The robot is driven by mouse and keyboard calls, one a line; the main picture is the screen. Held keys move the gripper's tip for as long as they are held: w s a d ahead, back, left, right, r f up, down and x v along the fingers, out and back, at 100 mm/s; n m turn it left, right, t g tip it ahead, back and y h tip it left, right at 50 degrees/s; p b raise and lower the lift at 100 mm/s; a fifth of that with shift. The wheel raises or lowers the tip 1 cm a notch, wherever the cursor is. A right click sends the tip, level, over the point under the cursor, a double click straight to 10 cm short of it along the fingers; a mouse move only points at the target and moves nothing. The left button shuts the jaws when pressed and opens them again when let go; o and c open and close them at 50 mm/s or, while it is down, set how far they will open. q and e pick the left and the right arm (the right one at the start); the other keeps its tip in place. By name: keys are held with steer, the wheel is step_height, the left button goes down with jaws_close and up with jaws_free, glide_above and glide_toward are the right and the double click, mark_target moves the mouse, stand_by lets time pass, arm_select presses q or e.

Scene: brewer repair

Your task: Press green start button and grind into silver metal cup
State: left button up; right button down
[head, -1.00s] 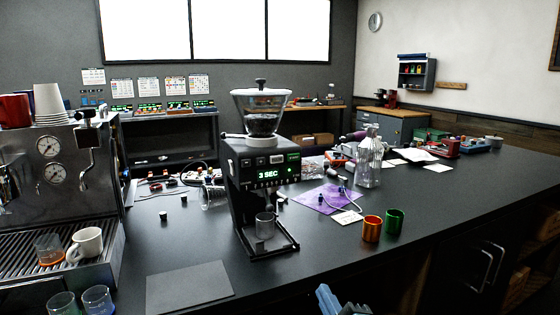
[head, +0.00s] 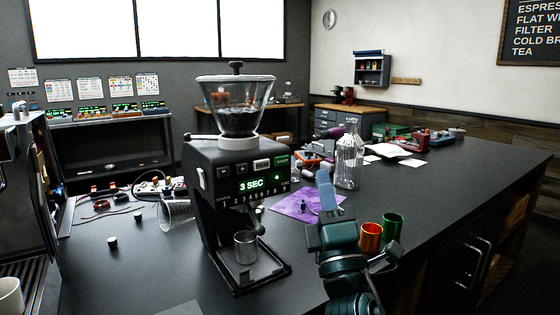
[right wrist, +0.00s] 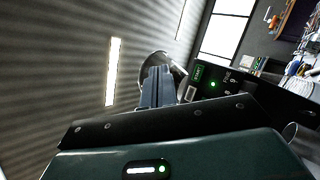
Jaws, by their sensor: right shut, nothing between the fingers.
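The black grinder (head: 215,185) stands on the dark counter with a clear hopper (head: 236,105) of dark beans on top. Its display reads "3 SEC". The green start button (head: 282,160) is at the upper right of its front face, and it also shows in the right wrist view (right wrist: 197,73). The silver metal cup (head: 246,247) stands upright on the grinder's base, below the spout. My right gripper (head: 323,178) is shut and empty, to the right of the grinder and apart from it. In the right wrist view its shut fingers (right wrist: 157,88) point toward the grinder. My left gripper is not in view.
An orange cup (head: 370,238) and a green cup (head: 393,226) stand close to the right of my right arm. A glass bottle (head: 349,162) and a purple mat (head: 300,207) are behind it. The espresso machine (head: 22,190) is at the far left.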

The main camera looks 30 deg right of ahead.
mark_target(282, 161)
steer(key=shift+w, duration=0.15)
steer(key=w+b, duration=0.2)
steer(key=w, duration=0.6)
steer(key=shift+w+a+y, duration=0.3)
steer(key=shift+w+a, duration=0.05)
steer(key=shift+a, duration=0.05)
steer(key=shift+f, duration=0.1)
stand_by(0.5)
stand_by(0.9)
steer(key=shift+w, duration=0.4)
